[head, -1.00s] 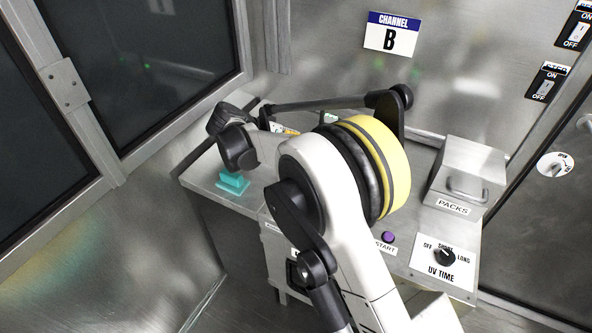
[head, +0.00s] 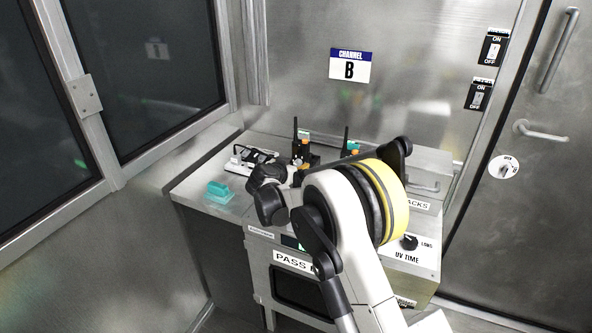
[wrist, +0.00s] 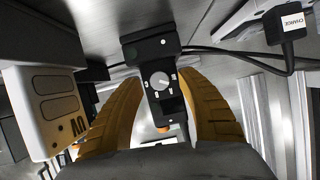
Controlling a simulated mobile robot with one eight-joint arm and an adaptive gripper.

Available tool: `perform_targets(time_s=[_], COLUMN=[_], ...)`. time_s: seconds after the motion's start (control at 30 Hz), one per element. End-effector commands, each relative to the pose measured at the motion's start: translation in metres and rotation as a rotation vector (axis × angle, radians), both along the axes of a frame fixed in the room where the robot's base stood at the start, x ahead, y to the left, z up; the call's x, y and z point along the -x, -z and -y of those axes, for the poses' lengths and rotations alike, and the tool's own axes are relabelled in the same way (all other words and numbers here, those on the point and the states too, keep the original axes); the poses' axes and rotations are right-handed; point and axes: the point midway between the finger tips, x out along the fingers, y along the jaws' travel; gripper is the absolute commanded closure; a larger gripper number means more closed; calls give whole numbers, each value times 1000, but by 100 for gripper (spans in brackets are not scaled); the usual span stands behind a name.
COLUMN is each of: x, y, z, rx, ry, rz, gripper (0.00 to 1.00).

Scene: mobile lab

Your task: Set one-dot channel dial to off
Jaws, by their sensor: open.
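A black boxy device with a pale round dial (wrist: 160,80) is in the middle of the wrist view. Small white marks ring the dial, too small to read, and a pale pointer line crosses it. One small pale dot (wrist: 164,42) shows on the device beyond the dial. My gripper (wrist: 158,88) is open, its two yellow fingers on either side of the device; the dial shows between them, and I cannot tell whether they touch it. In the head view, two dark radio-like units with antennas, one left (head: 303,152) and one right (head: 347,143), stand behind my arm.
A white-and-black unit with cables (head: 250,160) and a teal block (head: 218,192) are on the counter's left. A UV TIME knob (head: 409,242) is at the front right. The wrist view shows a pale UV-marked object (wrist: 50,110) on the left and a labelled black plug (wrist: 287,25).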

Motion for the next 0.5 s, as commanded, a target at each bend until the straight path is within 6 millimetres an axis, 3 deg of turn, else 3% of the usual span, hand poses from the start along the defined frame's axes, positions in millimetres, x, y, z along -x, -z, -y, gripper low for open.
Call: perform_targets(time_s=[0.4,0.5], x=[-9,-9], y=[3,3], z=[3,3], rx=[1,1], ry=[0,0], rz=[0,0], gripper=[56,86])
